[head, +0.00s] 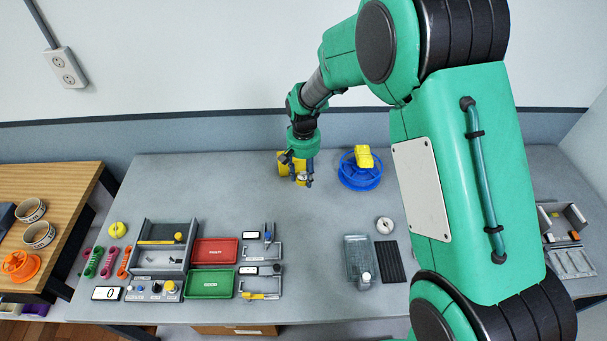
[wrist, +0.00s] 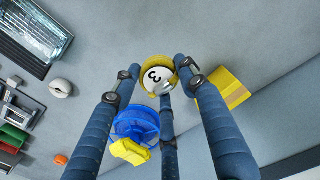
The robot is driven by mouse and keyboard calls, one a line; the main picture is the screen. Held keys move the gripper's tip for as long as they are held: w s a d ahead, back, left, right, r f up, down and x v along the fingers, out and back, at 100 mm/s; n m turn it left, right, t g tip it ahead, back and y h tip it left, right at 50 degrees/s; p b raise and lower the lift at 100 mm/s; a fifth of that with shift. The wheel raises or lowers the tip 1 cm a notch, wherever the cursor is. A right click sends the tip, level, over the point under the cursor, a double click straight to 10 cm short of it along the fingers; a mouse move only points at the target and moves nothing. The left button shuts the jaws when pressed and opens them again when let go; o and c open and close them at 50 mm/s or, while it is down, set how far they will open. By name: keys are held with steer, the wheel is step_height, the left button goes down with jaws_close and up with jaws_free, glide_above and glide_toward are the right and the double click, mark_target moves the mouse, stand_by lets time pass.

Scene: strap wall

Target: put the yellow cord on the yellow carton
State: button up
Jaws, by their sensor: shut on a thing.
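My gripper (head: 301,172) is low over the back of the table. Its fingers (wrist: 160,78) are closed around a round yellow thing (wrist: 152,62) with a white face marked 3. It also shows between the fingers in the head view (head: 301,178). I cannot tell whether it is the yellow cord. The yellow carton (wrist: 235,86) lies beside it on the right in the wrist view, apart from it.
A blue wheel-like thing (head: 360,178) with a yellow block (head: 363,156) on it stands right of my gripper. A yellow round bundle (head: 117,229) and coloured hanks lie at the left. Trays (head: 214,251) and a clear bin (head: 358,259) are nearer the front. The table middle is clear.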

steer(key=shift+w+r+p, duration=0.2)
steer(key=shift+p, duration=0.75)
steer(key=p, duration=0.3)
steer(key=shift+w+r, duration=0.2)
steer(key=shift+w, duration=0.2)
steer(key=w+p, duration=0.1)
steer(key=p, duration=0.4)
steer(key=shift+w+p, duration=0.1)
steer(key=shift+p, duration=0.25)
steer(key=shift+w+f+p, duration=0.15)
steer(key=shift+f+p, duration=0.05)
steer(key=shift+p, duration=0.35)
steer(key=w+a, duration=0.1)
steer(key=w, duration=0.4)
steer(key=w+a+f+p, duration=0.1)
steer(key=w, duration=0.4)
steer(key=w+a+p, duration=0.1)
steer(key=w+a, duration=0.1)
steer(key=w, duration=0.3)
steer(key=shift+w+f, duration=0.25)
steer(key=shift+f, duration=0.1)
steer(key=shift+f, duration=0.1)
